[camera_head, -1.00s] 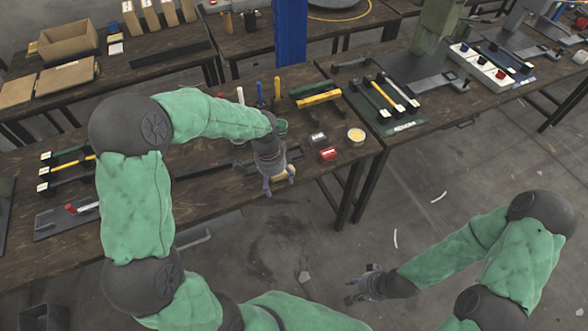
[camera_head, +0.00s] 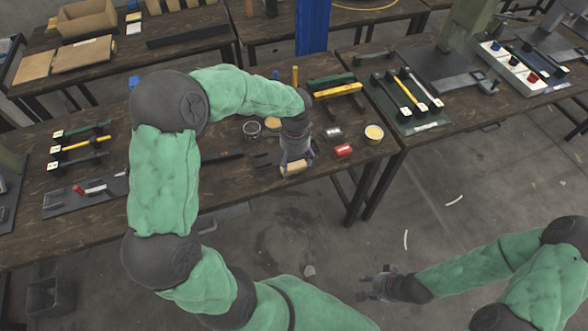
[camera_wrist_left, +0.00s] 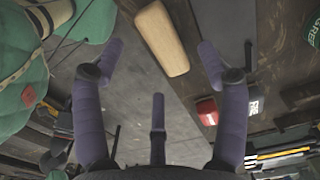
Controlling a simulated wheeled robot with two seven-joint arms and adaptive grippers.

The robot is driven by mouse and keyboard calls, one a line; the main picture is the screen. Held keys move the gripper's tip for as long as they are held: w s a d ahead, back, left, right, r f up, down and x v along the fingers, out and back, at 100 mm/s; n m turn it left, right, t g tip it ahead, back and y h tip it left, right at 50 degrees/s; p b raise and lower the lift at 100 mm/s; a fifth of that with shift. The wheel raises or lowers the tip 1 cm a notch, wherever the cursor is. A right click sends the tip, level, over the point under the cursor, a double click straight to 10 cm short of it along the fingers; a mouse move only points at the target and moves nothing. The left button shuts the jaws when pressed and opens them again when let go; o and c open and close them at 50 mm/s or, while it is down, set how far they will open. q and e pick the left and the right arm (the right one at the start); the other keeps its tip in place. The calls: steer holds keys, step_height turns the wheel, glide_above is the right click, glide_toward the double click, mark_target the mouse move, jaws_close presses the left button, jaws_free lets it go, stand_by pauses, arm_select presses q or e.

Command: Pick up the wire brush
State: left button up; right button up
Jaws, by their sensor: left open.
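The wire brush shows as a tan wooden block with rounded ends (camera_head: 293,168) at the front edge of the middle table. Its bristles are not visible. In the left wrist view the tan block (camera_wrist_left: 163,38) lies between the two upper fingertips, with a gap on each side. My left gripper (camera_head: 296,160) is over the table edge at the brush, with its fingers spread and nothing between them gripped. The wrist view shows the left gripper's purple fingers (camera_wrist_left: 158,62) wide apart. My right gripper (camera_head: 374,284) hangs over the floor with its fingers apart, empty.
Behind stand an open grey can (camera_head: 252,130) and a yellow bar (camera_head: 338,90). A blue post (camera_head: 311,28) rises at the back.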

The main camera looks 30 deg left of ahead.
mark_target(294, 167)
arm_select(q)
step_height(294, 167, down, 4)
steer(key=shift+a+r+b, duration=0.1)
steer(key=shift+b, duration=0.8)
steer(key=shift+f, duration=0.5)
steer(key=shift+f, duration=0.25)
steer(key=c, duration=1.3)
